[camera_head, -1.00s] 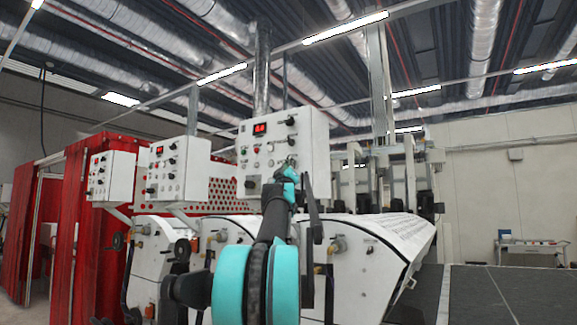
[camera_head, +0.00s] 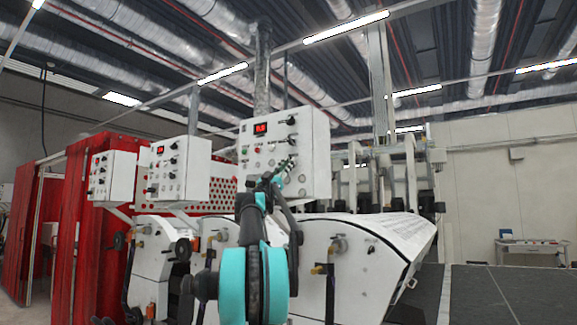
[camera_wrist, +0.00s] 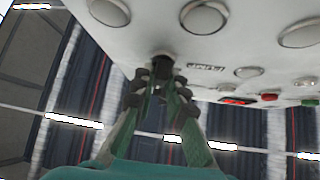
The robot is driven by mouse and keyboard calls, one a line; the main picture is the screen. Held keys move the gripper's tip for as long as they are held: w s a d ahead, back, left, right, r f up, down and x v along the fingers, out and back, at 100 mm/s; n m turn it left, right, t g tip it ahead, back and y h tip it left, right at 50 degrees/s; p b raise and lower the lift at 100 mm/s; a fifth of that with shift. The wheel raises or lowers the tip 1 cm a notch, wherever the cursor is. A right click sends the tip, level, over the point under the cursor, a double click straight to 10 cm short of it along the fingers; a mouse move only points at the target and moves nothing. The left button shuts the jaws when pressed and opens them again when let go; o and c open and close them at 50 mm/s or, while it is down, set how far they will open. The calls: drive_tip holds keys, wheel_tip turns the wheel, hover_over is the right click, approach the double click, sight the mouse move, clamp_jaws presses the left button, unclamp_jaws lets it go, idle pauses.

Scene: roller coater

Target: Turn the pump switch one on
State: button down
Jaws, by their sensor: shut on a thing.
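The nearest white control box (camera_head: 312,150) carries a red display, several knobs and small buttons on its front. My gripper (camera_head: 289,164) reaches up to the lower right part of this front in the head view. In the wrist view my gripper (camera_wrist: 161,78) has its dark fingertips closed around a small dark switch knob (camera_wrist: 164,60) on the panel. A printed label (camera_wrist: 206,66), upside down in this view and hard to read, is next to the knob. The fingers hide most of the knob, so its turned position cannot be told.
Large round metal-rimmed parts (camera_wrist: 205,18) sit on the panel near my fingers. A red button (camera_wrist: 269,97) and red display (camera_wrist: 236,101) are to the right. Two similar control boxes (camera_head: 180,168) stand left. White coater machines (camera_head: 340,240) stand below.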

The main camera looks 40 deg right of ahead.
drive_tip(key=shift+w+m+g+y, duration=0.15)
drive_tip(key=shift+m+g+y, duration=0.25)
drive_tip(key=shift+m+g, duration=3.3)
drive_tip(key=shift+m, duration=0.2)
drive_tip(key=c, duration=1.5)
unclamp_jaws()
drive_tip(key=shift+c, duration=0.2)
drive_tip(key=shift+a, duration=0.1)
drive_tip(key=v, duration=1.1)
drive_tip(key=shift+a+f, duration=0.2)
drive_tip(key=shift+a, duration=0.2)
drive_tip(key=shift+w, duration=0.1)
